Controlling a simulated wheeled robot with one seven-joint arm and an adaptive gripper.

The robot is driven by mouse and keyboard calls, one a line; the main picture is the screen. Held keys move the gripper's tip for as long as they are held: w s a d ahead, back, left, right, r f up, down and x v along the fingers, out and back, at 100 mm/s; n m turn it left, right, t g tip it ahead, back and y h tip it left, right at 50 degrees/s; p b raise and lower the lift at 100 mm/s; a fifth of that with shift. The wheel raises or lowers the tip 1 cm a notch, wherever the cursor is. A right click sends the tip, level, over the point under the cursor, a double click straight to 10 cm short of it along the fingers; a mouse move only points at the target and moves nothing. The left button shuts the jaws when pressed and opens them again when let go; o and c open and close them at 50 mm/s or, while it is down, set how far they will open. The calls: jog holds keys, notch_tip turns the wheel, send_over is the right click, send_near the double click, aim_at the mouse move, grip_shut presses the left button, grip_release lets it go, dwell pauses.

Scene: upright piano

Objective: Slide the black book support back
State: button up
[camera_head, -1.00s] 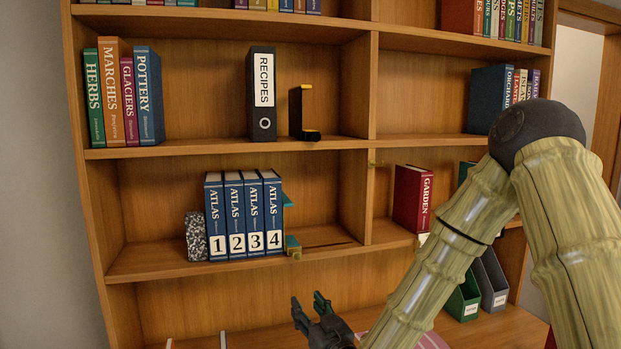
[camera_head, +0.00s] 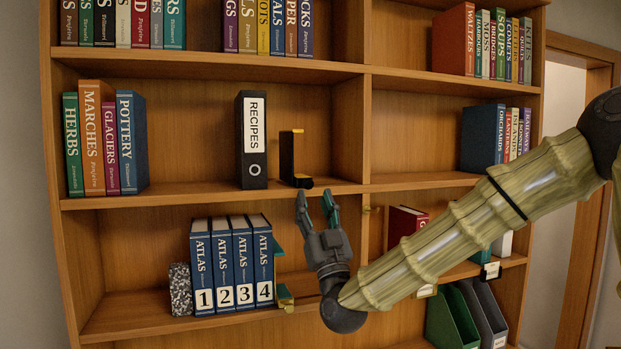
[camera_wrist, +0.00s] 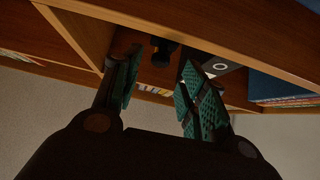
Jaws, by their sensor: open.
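The black book support (camera_head: 291,158) is an upright L shape with yellow at its top and a round black knob at its front foot. It stands on the middle shelf, a little right of the black RECIPES binder (camera_head: 253,140), with a gap between them. My gripper (camera_head: 316,206) is open and empty, fingers pointing up, just below and in front of that shelf's edge. In the wrist view the support's dark knob (camera_wrist: 162,51) shows between and beyond my green-padded fingers (camera_wrist: 160,88). The gripper is apart from the support.
A vertical divider (camera_head: 363,130) stands right of the support. HERBS to POTTERY books (camera_head: 105,143) stand at the left. Below are ATLAS volumes (camera_head: 231,265) beside a teal and yellow bookend (camera_head: 285,297). The shelf right of the support is bare up to the divider.

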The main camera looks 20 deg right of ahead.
aim_at(310, 187)
jog(key=shift+p+x, duration=1.1)
jog(key=shift+x, duration=1.95)
grip_shut()
jog(key=shift+d, duration=0.1)
